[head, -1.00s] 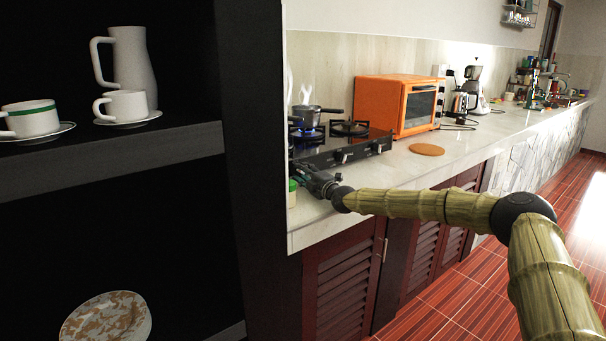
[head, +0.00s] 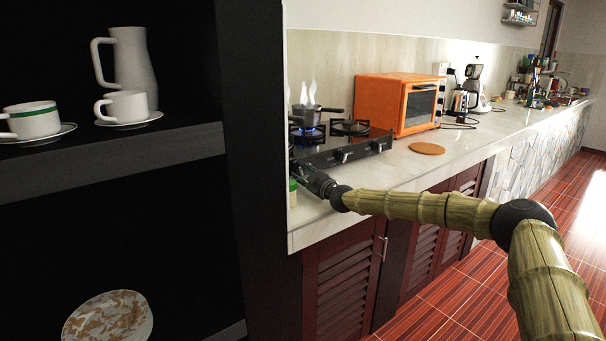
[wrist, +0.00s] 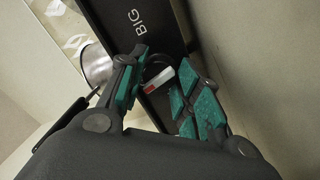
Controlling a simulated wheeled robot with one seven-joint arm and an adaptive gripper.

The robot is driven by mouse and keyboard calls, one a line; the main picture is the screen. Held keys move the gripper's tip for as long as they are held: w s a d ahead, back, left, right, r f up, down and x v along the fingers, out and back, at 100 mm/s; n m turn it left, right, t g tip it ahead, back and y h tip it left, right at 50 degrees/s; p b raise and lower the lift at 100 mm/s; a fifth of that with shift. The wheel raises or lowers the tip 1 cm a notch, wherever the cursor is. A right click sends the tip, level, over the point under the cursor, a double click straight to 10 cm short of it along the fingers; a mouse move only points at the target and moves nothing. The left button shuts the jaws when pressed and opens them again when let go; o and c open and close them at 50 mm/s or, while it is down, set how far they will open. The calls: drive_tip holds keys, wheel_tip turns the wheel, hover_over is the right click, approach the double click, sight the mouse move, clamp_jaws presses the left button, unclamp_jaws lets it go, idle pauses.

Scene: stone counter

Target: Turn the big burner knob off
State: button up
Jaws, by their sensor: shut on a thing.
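The black stove (head: 365,146) stands on the counter with its knobs along the front panel. In the wrist view, the big burner knob (wrist: 158,80), black with a white and red mark, sits beside the word "BIG" on the black panel. My gripper (wrist: 162,62) has its teal-padded fingers on either side of this knob and is shut on it. In the head view my gripper (head: 314,180) is at the stove's front left, and hides the knob. A blue flame burns under a steaming pot (head: 306,116) on the left burner.
An orange oven (head: 390,106) stands right of the stove. A round cork mat (head: 427,149) lies on the counter. A small green-lidded jar (head: 292,192) is just left of my gripper. The dark shelf (head: 250,150) edge closes off the left side.

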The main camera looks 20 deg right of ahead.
drive_tip(key=shift+d, duration=0.1)
idle(0.3)
drive_tip(key=o, duration=1)
drive_tip(key=shift+f, duration=0.1)
drive_tip(key=shift+o, duration=0.2)
drive_tip(key=v, duration=1.2)
